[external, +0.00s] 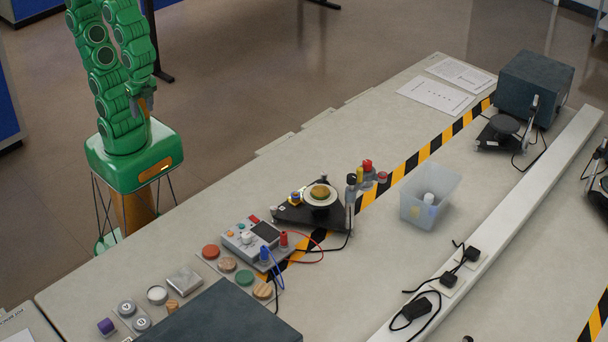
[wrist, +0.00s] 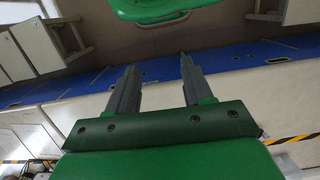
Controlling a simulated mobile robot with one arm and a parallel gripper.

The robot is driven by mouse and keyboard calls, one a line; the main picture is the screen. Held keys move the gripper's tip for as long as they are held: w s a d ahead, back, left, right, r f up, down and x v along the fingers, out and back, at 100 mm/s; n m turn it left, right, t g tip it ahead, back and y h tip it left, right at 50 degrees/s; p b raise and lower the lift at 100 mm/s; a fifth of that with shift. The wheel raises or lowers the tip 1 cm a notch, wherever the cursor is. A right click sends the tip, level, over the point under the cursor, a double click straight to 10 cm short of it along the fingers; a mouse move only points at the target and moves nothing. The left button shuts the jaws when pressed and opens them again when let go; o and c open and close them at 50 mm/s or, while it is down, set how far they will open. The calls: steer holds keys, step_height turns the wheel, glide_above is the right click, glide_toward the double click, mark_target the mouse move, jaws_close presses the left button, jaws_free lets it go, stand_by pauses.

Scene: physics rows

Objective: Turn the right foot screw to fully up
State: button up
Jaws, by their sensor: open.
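A black triangular base (external: 290,215) stands on the bench and carries a pale round dish (external: 320,196) with a tan lump on it. Small feet show at its corners, but they are too small to tell which is the right foot screw or how high it is set. My gripper (external: 143,104) is raised by my green arm at the upper left, well away from the base and off the bench. In the wrist view my gripper (wrist: 158,64) has two grey fingers spread apart with nothing between them. The base does not clearly show there.
A control box (external: 252,240) with cables stands left of the base. A clear bin (external: 429,195) is farther right. A second black stand (external: 502,130) is near a dark box (external: 535,84).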

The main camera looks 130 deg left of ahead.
steer(key=w+a+m, duration=0.2)
steer(key=w+m, duration=0.3)
steer(key=w, duration=1)
steer(key=m+t, duration=0.2)
steer(key=m, duration=0.8)
glide_toward(274, 207)
steer(key=shift+s+d, duration=0.2)
steer(key=shift+d, duration=0.05)
steer(key=shift+w+a+f+m, duration=0.2)
steer(key=shift+w+f+m, duration=0.15)
steer(key=shift+f, duration=3.95)
steer(key=shift+c, duration=0.5)
jaws_close()
